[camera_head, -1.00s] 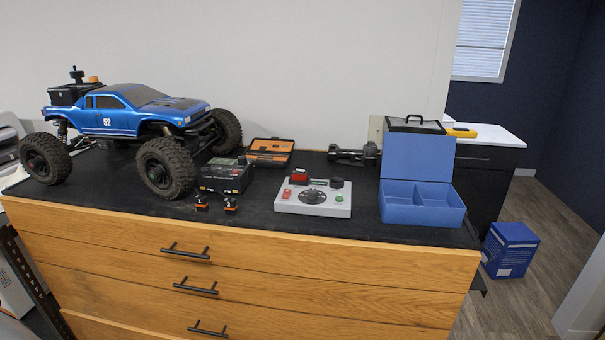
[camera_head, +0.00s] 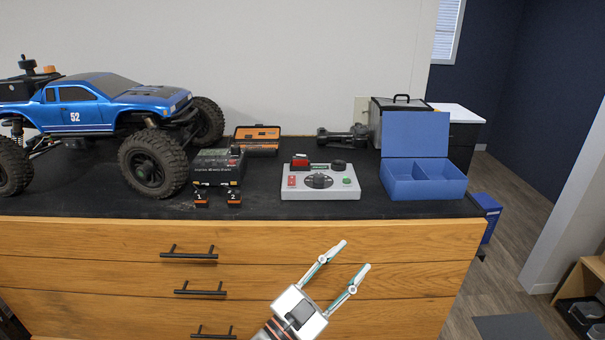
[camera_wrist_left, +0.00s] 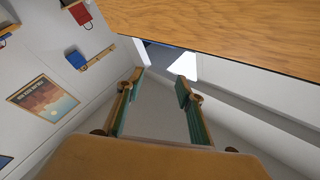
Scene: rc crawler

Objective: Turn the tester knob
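The tester (camera_head: 291,194) is a flat light-grey box on the black bench top, right of the truck. A round dark knob (camera_head: 318,181) sits in the middle of its top face. A smaller black round part (camera_head: 339,164) stands at its back right, with a green button (camera_head: 346,181) and a red switch (camera_head: 292,181) on the face. My left gripper (camera_head: 354,256) is open and empty, in front of the drawers and below the tester, apart from it. Its spread fingers (camera_wrist_left: 158,82) also show in the left wrist view, where the tester is not visible. My right gripper is not in view.
A blue truck (camera_head: 105,107) stands at the left. A black charger (camera_head: 217,167) and two small orange-black pieces (camera_head: 218,199) lie left of the tester. An open blue box (camera_head: 425,188) stands right. An orange-black case (camera_head: 257,138) lies behind. Bench top in front of the tester is clear.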

